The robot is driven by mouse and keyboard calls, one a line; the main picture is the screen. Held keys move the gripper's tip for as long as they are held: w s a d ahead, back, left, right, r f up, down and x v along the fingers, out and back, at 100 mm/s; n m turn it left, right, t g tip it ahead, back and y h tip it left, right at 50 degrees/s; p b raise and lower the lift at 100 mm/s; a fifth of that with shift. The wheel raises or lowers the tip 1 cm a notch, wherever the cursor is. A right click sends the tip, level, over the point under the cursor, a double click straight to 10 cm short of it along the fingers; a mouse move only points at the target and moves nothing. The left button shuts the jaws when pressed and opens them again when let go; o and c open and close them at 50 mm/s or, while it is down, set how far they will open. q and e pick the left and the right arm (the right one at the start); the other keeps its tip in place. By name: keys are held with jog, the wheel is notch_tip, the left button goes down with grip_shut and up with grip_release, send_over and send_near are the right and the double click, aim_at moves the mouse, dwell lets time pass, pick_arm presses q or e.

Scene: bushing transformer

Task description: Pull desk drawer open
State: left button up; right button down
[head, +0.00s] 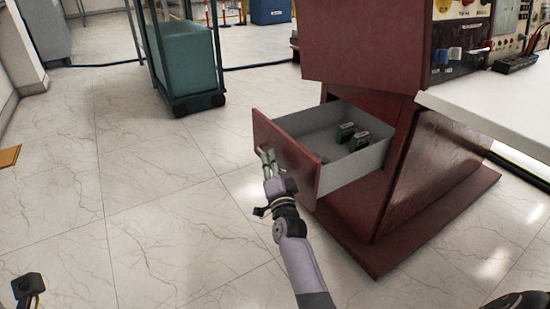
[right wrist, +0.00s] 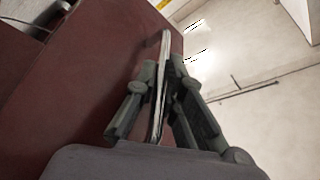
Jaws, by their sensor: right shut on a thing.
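The desk drawer (head: 287,150) stands pulled out from the dark red desk (head: 365,110), with its red front facing lower left and its grey inside showing. Two small green boxes (head: 352,136) lie in it. My right gripper (head: 267,157) is at the drawer's front panel. In the right wrist view its fingers (right wrist: 163,75) are closed on a thin, light metal drawer handle (right wrist: 162,85), beside the red panel. In the head view the fingers hide most of the handle. The fingers of my left gripper do not show.
A green cart (head: 187,60) stands at the back left. A white tabletop (head: 490,105) juts out at the right, beside the desk. The desk's red base (head: 440,215) spreads over the floor. The tiled floor (head: 140,180) left of the drawer is clear.

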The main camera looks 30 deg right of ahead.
jog(key=shift+f, duration=0.1)
jog(key=c, duration=2)
grip_release()
jog(key=shift+o, duration=0.2)
jog(key=v, duration=1.2)
